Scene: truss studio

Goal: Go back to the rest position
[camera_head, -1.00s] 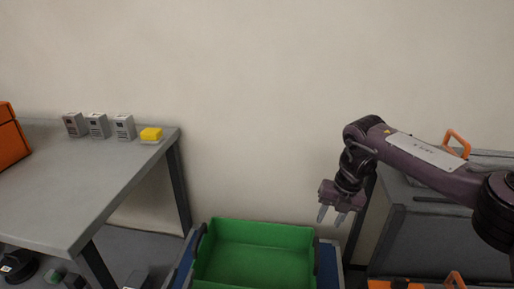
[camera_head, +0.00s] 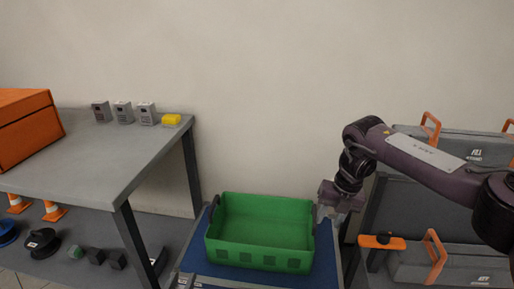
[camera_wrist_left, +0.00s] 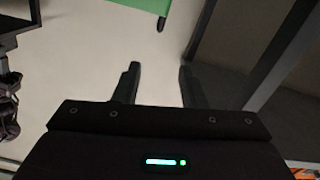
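My right gripper (camera_head: 332,212) is in the head view at the end of the arm that comes in from the right. It points down beside the right end of the green crate (camera_head: 258,261); its fingers look apart and hold nothing I can see. Whether it touches the crate is unclear. My left gripper (camera_wrist_left: 158,82) shows in the left wrist view with its two fingers apart and nothing between them. My left arm is not visible in the head view.
The green crate sits on a blue surface (camera_head: 212,272). Grey cases with orange handles (camera_head: 470,265) stand on a rack at right.

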